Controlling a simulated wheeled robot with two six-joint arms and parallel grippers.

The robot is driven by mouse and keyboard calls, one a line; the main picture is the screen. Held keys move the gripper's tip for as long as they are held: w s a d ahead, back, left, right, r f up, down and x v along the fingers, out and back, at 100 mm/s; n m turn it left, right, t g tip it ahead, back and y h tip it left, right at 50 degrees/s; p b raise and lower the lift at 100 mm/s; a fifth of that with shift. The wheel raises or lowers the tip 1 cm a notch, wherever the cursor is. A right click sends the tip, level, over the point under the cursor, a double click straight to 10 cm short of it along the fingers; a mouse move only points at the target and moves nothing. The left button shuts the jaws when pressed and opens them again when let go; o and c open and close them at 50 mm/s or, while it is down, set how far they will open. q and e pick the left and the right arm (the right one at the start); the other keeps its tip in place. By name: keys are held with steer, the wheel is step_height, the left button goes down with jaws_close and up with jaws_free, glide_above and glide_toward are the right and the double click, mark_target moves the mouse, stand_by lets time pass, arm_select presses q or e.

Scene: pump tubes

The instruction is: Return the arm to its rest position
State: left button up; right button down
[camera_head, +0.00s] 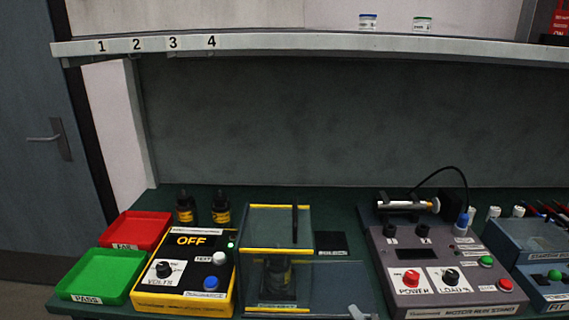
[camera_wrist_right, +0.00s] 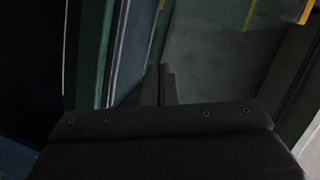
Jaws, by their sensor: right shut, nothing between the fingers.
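My right gripper (camera_wrist_right: 160,72) shows in the right wrist view. Its two dark fingers are together, with nothing between them. Beyond the fingers are a plain grey surface and bluish edges, dim and hard to make out. A yellow-edged part shows at the top right of that view. In the head view I cannot clearly make out the right gripper. My left gripper is in neither view.
A numbered shelf (camera_head: 290,45) spans above.

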steer(key=s+d+f+n+g+h, duration=0.2)
steer(key=s+d+f+n+g, duration=0.15)
steer(key=s, duration=0.65)
steer(key=s+d+f+n+g+h, duration=0.15)
steer(key=s+d+n+g, duration=0.3)
steer(key=s, duration=0.55)
steer(key=s+d+f+n+g+h, duration=0.25)
steer(key=s+d+n, duration=0.2)
steer(key=s, duration=0.55)
step_height(320, 180, down, 25)
steer(key=d+g+y, duration=0.1)
steer(key=d+g, duration=0.1)
steer(key=s+a+f+g, duration=0.1)
steer(key=s+f, duration=1.4)
steer(key=f, duration=0.1)
steer(key=shift+a+f+m+y, duration=0.15)
steer(key=shift+f+m+y, duration=0.1)
steer(key=shift+m+y, duration=0.2)
steer(key=shift+s+g, duration=0.1)
steer(key=shift+g, duration=0.15)
